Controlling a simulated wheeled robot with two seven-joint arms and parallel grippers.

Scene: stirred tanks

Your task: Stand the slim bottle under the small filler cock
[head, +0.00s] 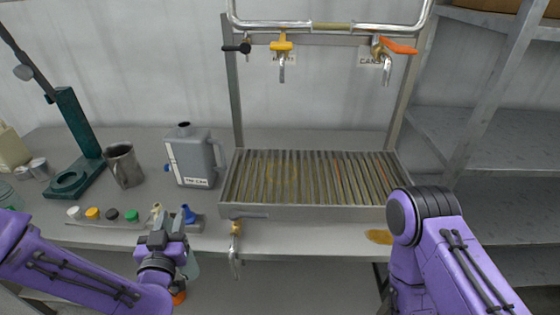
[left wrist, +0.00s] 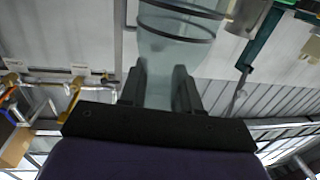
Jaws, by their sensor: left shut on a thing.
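My left gripper (head: 168,235) is in front of the bench's near edge, left of the slatted tray. In the left wrist view its fingers (left wrist: 160,85) are shut on the slim bottle (left wrist: 175,50), which is clear, pale teal with dark rings. In the head view only a pale part of the bottle (head: 192,265) shows beside the gripper. A yellow-handled cock (head: 282,48) hangs from the pipe above the tray, its label partly covered. A larger orange-handled cock (head: 390,48) marked CANS hangs to its right. My right gripper is out of the picture.
The slatted tray (head: 258,212) stands empty below the cocks. A black-handled valve (head: 238,48) and an upright post are at its left. A grey can (head: 190,155), a mug (head: 123,165), a green stand (head: 85,150) and several caps are on the bench. A brass drain cock (head: 235,235) projects below the tray's front.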

